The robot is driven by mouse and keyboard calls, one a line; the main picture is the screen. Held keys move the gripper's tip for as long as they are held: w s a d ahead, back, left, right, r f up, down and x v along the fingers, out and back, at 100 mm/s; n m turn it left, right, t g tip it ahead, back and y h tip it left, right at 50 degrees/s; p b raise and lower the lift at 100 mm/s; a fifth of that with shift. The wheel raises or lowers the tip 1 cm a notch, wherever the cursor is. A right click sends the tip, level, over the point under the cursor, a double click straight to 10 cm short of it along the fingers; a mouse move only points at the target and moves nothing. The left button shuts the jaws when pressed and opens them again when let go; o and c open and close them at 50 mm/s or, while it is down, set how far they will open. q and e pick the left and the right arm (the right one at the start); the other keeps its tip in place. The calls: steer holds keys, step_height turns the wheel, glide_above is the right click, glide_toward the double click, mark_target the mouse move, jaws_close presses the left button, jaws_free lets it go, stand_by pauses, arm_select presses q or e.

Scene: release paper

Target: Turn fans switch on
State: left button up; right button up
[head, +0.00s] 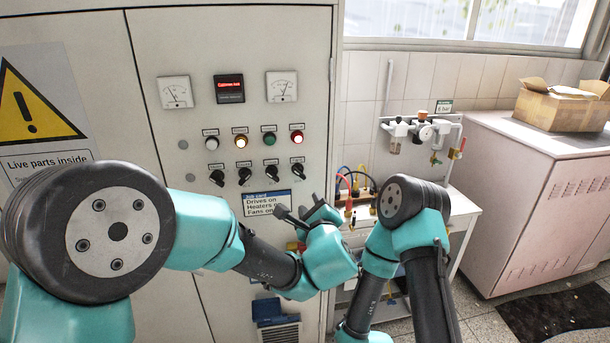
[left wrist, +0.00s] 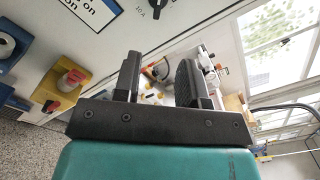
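A row of black rotary switches (head: 245,176) sits on the grey cabinet front in the head view, under several lamps. The small labels above them are too small to read, so I cannot tell which is the fans switch. A sign (head: 262,205) below reads "Drives on", "Heaters" and "Fans on", partly covered. My left gripper (head: 300,208) is below and right of the rightmost switch (head: 298,170), apart from it. In the left wrist view the left gripper (left wrist: 157,76) has its fingers apart with nothing between them. A black knob (left wrist: 155,8) shows beyond them. My right gripper is out of view.
The yellow lamp (head: 241,141) and red lamp (head: 297,136) look lit. A small bench (head: 458,207) with pipes and cables stands right of the cabinet, behind my arms.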

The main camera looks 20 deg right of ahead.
mark_target(300, 175)
arm_select(q)
steer(key=shift+w, duration=0.15)
steer(key=w, duration=0.5)
steer(key=w+d, duration=0.1)
steer(key=w, duration=1.1)
steer(key=shift+w+d+f, duration=0.1)
steer(key=shift+d, duration=0.25)
steer(key=c, duration=0.7)
